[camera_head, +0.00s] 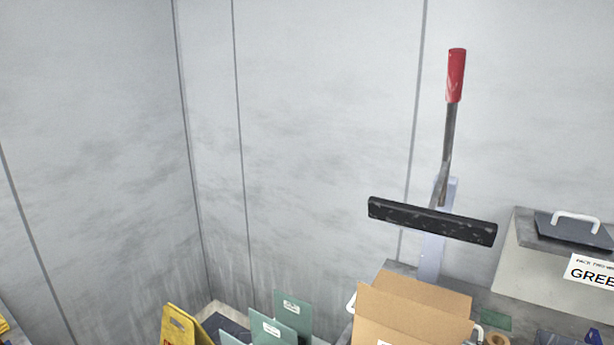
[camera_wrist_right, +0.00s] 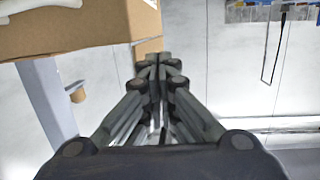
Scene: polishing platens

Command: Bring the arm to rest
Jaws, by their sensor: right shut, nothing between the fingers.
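My right gripper (camera_wrist_right: 158,64) shows in the right wrist view, with its fingers together and nothing between them. It appears close to a large brown block-like surface (camera_wrist_right: 70,30), but I cannot tell whether they touch. Neither arm shows in the head view, and my left gripper is in neither view.
In the head view an open cardboard box (camera_head: 415,310) stands below a lever with a red grip (camera_head: 456,76) and a black bar (camera_head: 430,221). Green panels (camera_head: 291,314) and a yellow one (camera_head: 180,326) stand left. A pale post (camera_wrist_right: 48,100) is near the right gripper.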

